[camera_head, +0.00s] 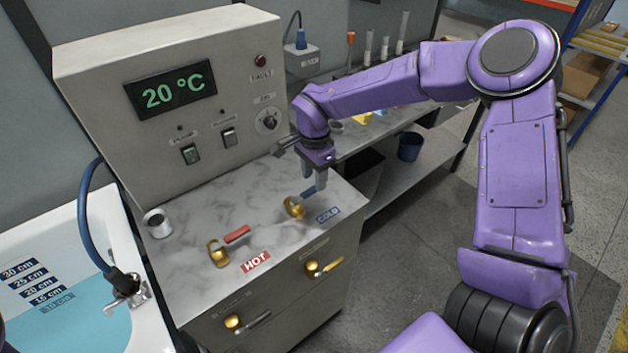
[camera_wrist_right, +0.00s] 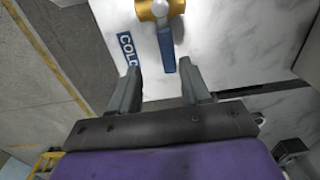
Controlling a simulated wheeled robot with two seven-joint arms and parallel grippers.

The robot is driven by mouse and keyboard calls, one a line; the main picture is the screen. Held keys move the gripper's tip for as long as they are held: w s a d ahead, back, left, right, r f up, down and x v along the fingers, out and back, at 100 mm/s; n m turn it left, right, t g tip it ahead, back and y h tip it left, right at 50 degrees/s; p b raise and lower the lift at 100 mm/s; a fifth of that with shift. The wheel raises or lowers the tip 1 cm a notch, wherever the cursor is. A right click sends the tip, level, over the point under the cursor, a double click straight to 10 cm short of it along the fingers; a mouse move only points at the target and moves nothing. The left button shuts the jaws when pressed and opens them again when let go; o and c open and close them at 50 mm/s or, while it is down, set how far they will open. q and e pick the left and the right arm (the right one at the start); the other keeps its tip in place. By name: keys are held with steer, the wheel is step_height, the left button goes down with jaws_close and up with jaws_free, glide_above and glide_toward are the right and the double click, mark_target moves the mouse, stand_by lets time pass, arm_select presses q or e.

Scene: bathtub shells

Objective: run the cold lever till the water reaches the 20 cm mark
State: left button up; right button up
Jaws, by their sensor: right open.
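The cold lever (camera_head: 308,191) is a blue handle on a brass valve (camera_head: 293,207), beside the blue COLD label (camera_head: 327,214) on the marble top. My right gripper (camera_head: 315,185) is over it, pointing down and open. In the right wrist view the blue lever end (camera_wrist_right: 167,52) shows between the open fingertips (camera_wrist_right: 160,68); whether they touch it I cannot tell. The tub water (camera_head: 85,325) is pale blue; it covers the 10 cm label (camera_head: 60,303), and its surface is near the 15 cm label (camera_head: 46,296). The 20 cm label (camera_head: 37,288) is above the water. My left gripper is out of view.
The red hot lever (camera_head: 238,235) is left of the cold one, near the HOT label (camera_head: 256,262). A control box (camera_head: 170,60) behind reads 20 °C. A blue hose runs to the chrome tub fitting (camera_head: 128,292).

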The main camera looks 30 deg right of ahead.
mark_target(312, 190)
steer(key=f, duration=0.1)
steer(key=w+f, duration=0.1)
steer(key=f, duration=0.1)
steer(key=w+f, duration=0.1)
steer(key=shift+a+f, duration=0.1)
steer(key=shift+f, duration=0.3)
steer(key=shift+s+r, duration=0.2)
steer(key=shift+s, duration=0.25)
steer(key=shift+s+r, duration=0.1)
steer(key=shift+s, duration=0.05)
steer(key=c, duration=0.4)
jaws_close()
